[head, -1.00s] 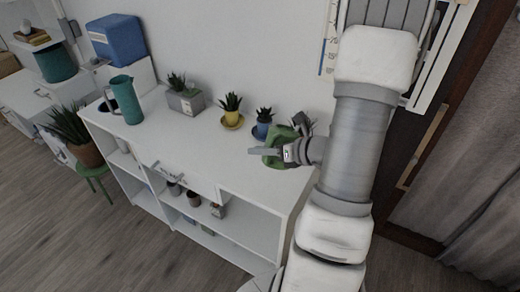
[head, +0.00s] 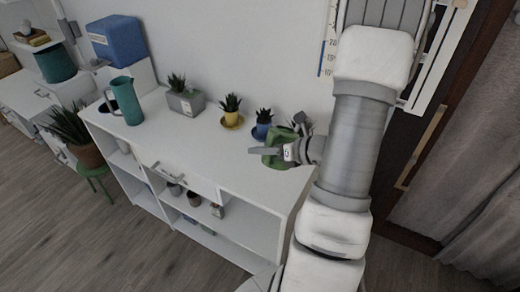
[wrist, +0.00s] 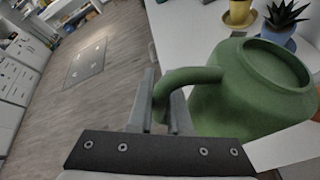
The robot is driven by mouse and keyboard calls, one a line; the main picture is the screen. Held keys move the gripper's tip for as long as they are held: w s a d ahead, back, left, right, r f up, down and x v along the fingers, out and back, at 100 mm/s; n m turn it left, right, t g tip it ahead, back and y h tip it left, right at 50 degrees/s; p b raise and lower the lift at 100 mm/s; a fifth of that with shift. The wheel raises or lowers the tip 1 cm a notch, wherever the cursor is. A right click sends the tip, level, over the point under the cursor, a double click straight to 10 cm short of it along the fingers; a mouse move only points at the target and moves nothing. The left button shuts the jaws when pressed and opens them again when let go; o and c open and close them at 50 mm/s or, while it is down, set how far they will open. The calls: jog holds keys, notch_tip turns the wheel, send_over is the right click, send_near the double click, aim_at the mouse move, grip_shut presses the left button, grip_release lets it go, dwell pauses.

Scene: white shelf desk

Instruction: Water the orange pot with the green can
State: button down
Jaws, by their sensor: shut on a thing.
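The green can (head: 275,161) is a round watering can held at the right end of the white desk top. My gripper (head: 268,151) is shut on the can's curved handle (wrist: 190,76); the fingers also show in the wrist view (wrist: 163,104). I cannot make out an orange pot for sure on the desk top. Some leaves (head: 307,125) show just behind the can, and what they grow from is hidden.
A blue pot (head: 262,131) stands just left of and behind the can. Farther left are a yellow pot (head: 231,120), a grey planter (head: 186,101) and a teal pitcher (head: 127,101). A brown pot (head: 89,156) stands on a green stool. The desk top's front middle is clear.

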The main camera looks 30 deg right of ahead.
jog(key=shift+w+d+r+m+p, duration=0.15)
jog(key=shift+r+p, duration=0.1)
jog(key=shift+p, duration=0.35)
jog(key=shift+s+d+r+m+p, duration=0.15)
jog(key=shift+r+p, duration=0.1)
jog(key=shift+p, duration=0.3)
dwell(2.6)
jog(key=shift+w+a+f, duration=0.1)
dwell(1.1)
jog(key=shift+a+f+b, duration=0.15)
jog(key=shift+b, duration=0.45)
